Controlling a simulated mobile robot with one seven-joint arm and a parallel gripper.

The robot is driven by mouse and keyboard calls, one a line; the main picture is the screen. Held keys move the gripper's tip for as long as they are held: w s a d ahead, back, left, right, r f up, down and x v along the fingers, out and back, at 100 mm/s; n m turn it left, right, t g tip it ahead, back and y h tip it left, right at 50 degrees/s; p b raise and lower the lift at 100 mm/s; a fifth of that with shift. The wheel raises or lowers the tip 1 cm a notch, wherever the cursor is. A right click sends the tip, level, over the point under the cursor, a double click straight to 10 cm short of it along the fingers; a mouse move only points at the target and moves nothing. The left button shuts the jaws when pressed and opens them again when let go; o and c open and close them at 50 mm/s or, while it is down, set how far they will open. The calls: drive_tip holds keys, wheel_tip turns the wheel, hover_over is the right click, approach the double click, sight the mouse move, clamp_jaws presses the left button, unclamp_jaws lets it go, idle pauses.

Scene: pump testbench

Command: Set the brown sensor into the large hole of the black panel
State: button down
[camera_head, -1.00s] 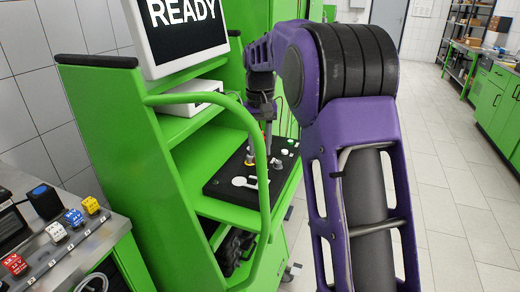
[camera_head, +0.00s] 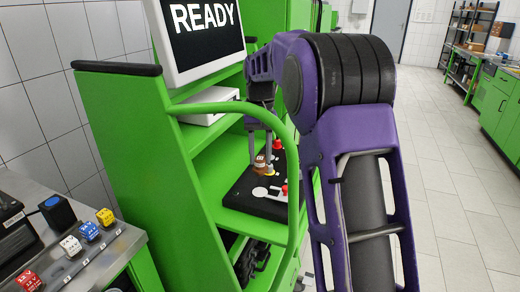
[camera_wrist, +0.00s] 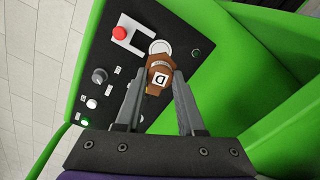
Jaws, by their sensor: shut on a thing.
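The brown sensor (camera_wrist: 158,74), with a white label marked D, is between the fingers of my gripper (camera_wrist: 159,76) in the wrist view. My gripper is shut on it. In the head view the sensor (camera_head: 260,161) shows small, below the fingers and over the black panel (camera_head: 240,196). In the wrist view the black panel (camera_wrist: 190,36) lies beyond the sensor. A pale round fitting (camera_wrist: 160,47) on the panel is right by the sensor's far end, partly covered by it. I cannot tell whether the sensor touches the panel, and the large hole is not clearly seen.
A red button (camera_wrist: 120,33) on a white bracket, a grey knob (camera_wrist: 99,75) and a lit green button (camera_wrist: 85,121) are on the panel. The green cart's curved handrail (camera_head: 292,165) stands in front of the panel. A screen (camera_head: 205,25) reads READY.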

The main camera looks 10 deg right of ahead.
sight(260, 172)
wheel_tip(260, 172, down, 4)
drive_tip(key=shift+r, duration=0.25)
drive_tip(key=shift+f+b, duration=0.6)
drive_tip(key=shift+f, duration=0.5)
drive_tip(key=shift+p, duration=0.45)
idle(0.3)
